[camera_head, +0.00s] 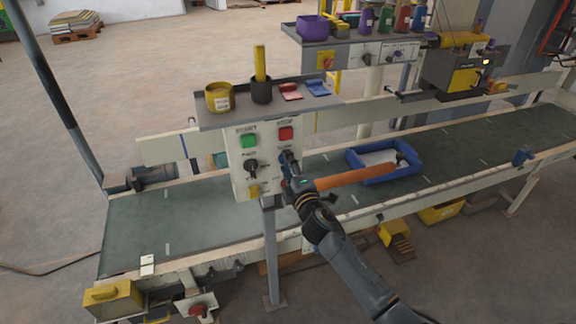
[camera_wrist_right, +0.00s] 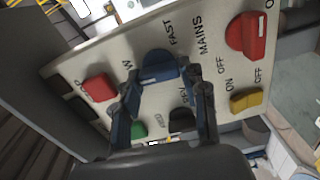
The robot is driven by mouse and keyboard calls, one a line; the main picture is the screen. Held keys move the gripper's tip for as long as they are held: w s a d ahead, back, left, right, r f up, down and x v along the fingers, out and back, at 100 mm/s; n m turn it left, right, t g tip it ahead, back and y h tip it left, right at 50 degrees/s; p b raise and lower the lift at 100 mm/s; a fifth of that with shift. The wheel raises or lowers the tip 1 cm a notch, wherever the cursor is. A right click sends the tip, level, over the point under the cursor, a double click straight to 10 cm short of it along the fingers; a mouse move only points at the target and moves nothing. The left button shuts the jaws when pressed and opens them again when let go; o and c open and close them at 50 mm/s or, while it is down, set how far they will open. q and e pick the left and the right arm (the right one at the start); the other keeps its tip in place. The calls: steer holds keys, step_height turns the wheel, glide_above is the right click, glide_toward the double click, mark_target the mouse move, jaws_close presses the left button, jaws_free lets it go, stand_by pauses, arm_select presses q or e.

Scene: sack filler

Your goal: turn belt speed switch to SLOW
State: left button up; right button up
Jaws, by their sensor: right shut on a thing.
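The control panel (camera_head: 243,172) stands at the near side of the belt. In the right wrist view the blue belt speed switch (camera_wrist_right: 160,64) sits on it, with FAST printed to its upper right and a W, the end of a partly hidden word, to its left. My right gripper (camera_wrist_right: 168,92) is shut on this blue switch, one finger on each side. In the head view my right gripper (camera_head: 289,166) covers most of the switch. I cannot tell exactly which label the switch points to. My left gripper is not in view.
Close to the switch are the red stop button (camera_wrist_right: 97,88), green start button (camera_wrist_right: 138,130), black knob (camera_wrist_right: 182,119), yellow switch (camera_wrist_right: 245,101) and red mains switch (camera_wrist_right: 246,36). A shelf (camera_head: 212,122) with cups overhangs the panel. A blue tray (camera_head: 360,176) sits on the belt.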

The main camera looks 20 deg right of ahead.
steer(key=shift+n, duration=0.5)
steer(key=o, duration=1.1)
steer(key=shift+o, duration=0.2)
steer(key=s, duration=1.2)
steer(key=shift+d, duration=0.2)
